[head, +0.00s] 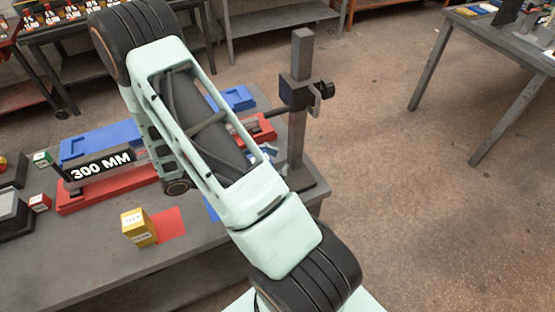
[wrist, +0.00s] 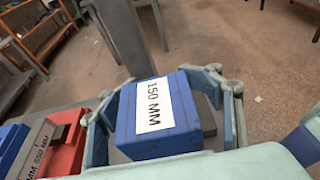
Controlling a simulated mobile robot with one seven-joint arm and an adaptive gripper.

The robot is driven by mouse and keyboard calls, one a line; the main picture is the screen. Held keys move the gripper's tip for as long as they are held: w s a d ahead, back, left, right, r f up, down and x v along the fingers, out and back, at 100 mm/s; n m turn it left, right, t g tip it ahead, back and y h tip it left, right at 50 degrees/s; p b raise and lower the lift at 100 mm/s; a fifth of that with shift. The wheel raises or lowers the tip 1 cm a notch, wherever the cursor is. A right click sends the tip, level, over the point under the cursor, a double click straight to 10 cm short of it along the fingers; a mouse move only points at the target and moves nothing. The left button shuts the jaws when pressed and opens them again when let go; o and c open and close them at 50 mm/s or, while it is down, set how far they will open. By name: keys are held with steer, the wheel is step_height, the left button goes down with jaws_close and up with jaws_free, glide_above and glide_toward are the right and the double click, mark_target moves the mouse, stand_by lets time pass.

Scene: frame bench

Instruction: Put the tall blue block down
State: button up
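The tall blue block (wrist: 185,118), with a white "150 MM" label, fills the space between the fingers of my gripper (wrist: 165,105) in the wrist view. The fingers flank it on both sides and appear shut on it. Its underside, and whether it touches the bench, cannot be seen. In the head view my arm hides most of the gripper and block. Small blue patches show beside my arm near the post; I cannot tell which belong to the block.
A grey post (head: 296,110) with a black clamp stands at the bench's right end. Red and blue frame parts, including a blue bar (head: 95,143) and a "300 MM" piece (head: 101,166), lie along the bench (head: 85,260). A yellow block (head: 138,227) stands beside a red patch (head: 170,224).

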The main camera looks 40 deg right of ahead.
steer(key=shift+r, duration=0.2)
steer(key=b+v, duration=0.1)
steer(key=v, duration=1.1)
steer(key=shift+b, duration=0.3)
steer(key=shift+w, duration=0.1)
